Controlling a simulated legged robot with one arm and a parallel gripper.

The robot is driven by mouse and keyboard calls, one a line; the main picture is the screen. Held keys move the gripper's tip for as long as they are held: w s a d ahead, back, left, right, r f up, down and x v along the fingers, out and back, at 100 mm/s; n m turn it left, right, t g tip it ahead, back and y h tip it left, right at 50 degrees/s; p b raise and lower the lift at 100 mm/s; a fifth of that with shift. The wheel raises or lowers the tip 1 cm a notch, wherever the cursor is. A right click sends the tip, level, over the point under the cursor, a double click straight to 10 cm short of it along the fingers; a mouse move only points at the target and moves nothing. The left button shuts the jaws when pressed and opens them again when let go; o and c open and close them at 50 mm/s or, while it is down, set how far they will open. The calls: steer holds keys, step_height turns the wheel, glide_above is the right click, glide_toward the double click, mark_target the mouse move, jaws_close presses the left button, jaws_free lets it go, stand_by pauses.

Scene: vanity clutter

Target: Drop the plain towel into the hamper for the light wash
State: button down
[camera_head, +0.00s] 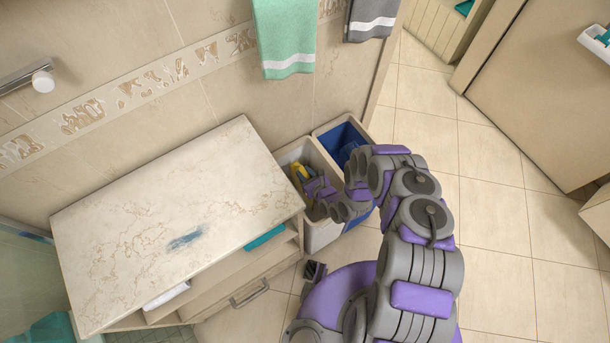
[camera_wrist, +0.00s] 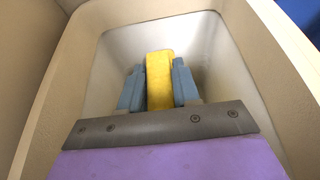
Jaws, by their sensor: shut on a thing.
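My gripper (camera_wrist: 158,92) is shut on a plain yellow folded towel (camera_wrist: 159,68), which sits between its two blue-grey fingers in the wrist view. The towel is inside the opening of a beige hamper with a pale interior (camera_wrist: 222,52), with walls around it. In the head view the yellow towel (camera_head: 299,172) shows at my gripper (camera_head: 304,178), over the mouth of this pale hamper (camera_head: 321,237) beside the vanity. How far the towel is above the hamper's floor cannot be told.
A second hamper with a blue interior (camera_head: 337,136) stands right beside the pale one. The marble-topped vanity (camera_head: 150,200) with a blue smear (camera_head: 185,238) is to the left. Green (camera_head: 285,35) and grey (camera_head: 372,16) striped towels hang above. Tiled floor (camera_head: 490,190) is clear at right.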

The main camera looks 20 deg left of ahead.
steer(key=shift+f, duration=0.3)
